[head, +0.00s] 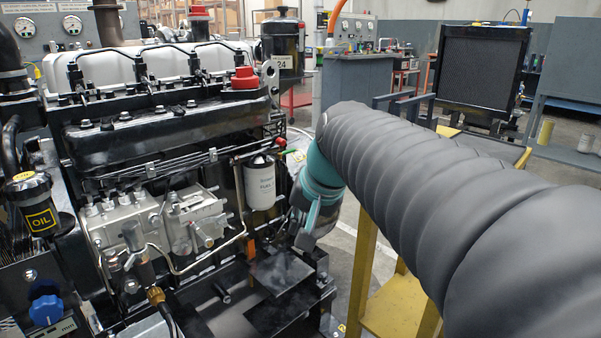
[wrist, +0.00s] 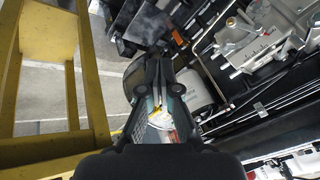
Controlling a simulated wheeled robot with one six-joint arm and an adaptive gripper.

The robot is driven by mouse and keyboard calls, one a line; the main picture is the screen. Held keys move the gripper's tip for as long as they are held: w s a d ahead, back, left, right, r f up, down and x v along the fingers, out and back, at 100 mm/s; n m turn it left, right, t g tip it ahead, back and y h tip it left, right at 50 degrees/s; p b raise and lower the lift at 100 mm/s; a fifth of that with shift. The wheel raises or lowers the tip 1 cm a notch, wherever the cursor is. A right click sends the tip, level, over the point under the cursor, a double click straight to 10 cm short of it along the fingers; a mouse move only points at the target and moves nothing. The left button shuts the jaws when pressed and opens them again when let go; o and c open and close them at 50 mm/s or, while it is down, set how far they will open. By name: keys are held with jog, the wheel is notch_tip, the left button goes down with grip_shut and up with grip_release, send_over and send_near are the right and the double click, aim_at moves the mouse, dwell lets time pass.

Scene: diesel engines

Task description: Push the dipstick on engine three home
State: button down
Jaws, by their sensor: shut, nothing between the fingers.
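A diesel engine (head: 150,130) with a white top cover fills the left of the head view. My gripper (head: 284,236) is shut and empty, low beside its right end, pointing down and left. In the wrist view my gripper (wrist: 150,62) reaches up the middle of the picture. A small upright orange piece (head: 250,248) stands on the engine's side, left of my gripper and apart from it. It also shows in the wrist view (wrist: 178,38), beyond the fingertips to the right. I cannot tell whether this is the dipstick. No engine number three is readable.
A white fuel filter (head: 260,183) hangs close above and left of my gripper. A yellow stand (head: 362,265) is just right of it, also at left in the wrist view (wrist: 45,75). A flat dark plate (head: 284,270) lies below. A radiator (head: 480,68) stands behind.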

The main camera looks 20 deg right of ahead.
jog(key=w+d+r+m+t+y+b, duration=0.1)
jog(key=w+d+r+m, duration=0.25)
jog(key=w+d, duration=0.5)
jog(key=w+d+r+m+t+y, duration=0.1)
jog(key=w+d+r+m, duration=0.25)
jog(key=w+d, duration=0.55)
jog(key=x, duration=1.2)
jog(key=shift+d+f+m+b, duration=0.3)
jog(key=shift+f+m+b, duration=0.15)
jog(key=shift+f, duration=0.2)
jog(key=shift+f, duration=0.1)
